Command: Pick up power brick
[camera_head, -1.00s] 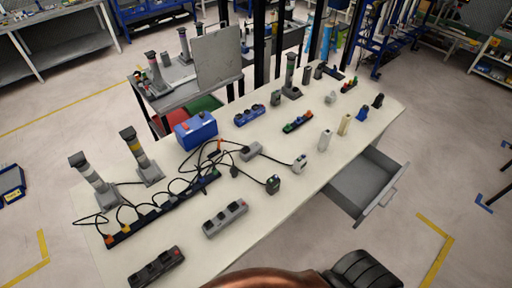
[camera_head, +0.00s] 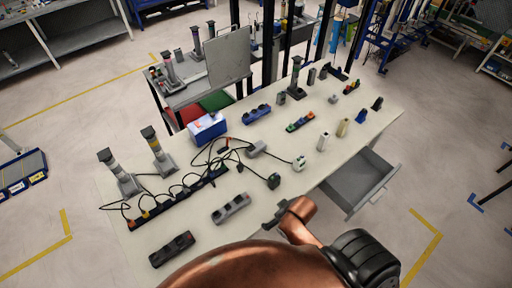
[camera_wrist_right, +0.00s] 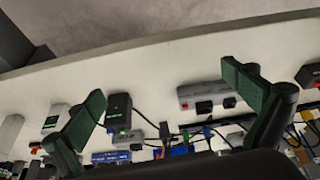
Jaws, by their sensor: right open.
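A black power brick (camera_head: 274,181) with a cable lies on the white table, right of a grey socket strip (camera_head: 231,208). In the right wrist view the black brick (camera_wrist_right: 119,112) shows a green-marked label and sits between my fingers in the picture, apart from them. A grey brick (camera_head: 257,148) with cables lies farther back; I cannot tell which brick the task means. My right gripper (camera_head: 283,213) is near the table's front edge, in front of the black brick. Its two fingers are spread and empty in the wrist view (camera_wrist_right: 163,82). My left gripper is not in view.
A pale adapter (camera_head: 299,163) stands right of the black brick. A long black strip with cables (camera_head: 178,198) and a dark socket strip (camera_head: 172,249) lie to the left. A blue-and-white box (camera_head: 207,128) stands behind. An open drawer (camera_head: 361,186) juts out at right.

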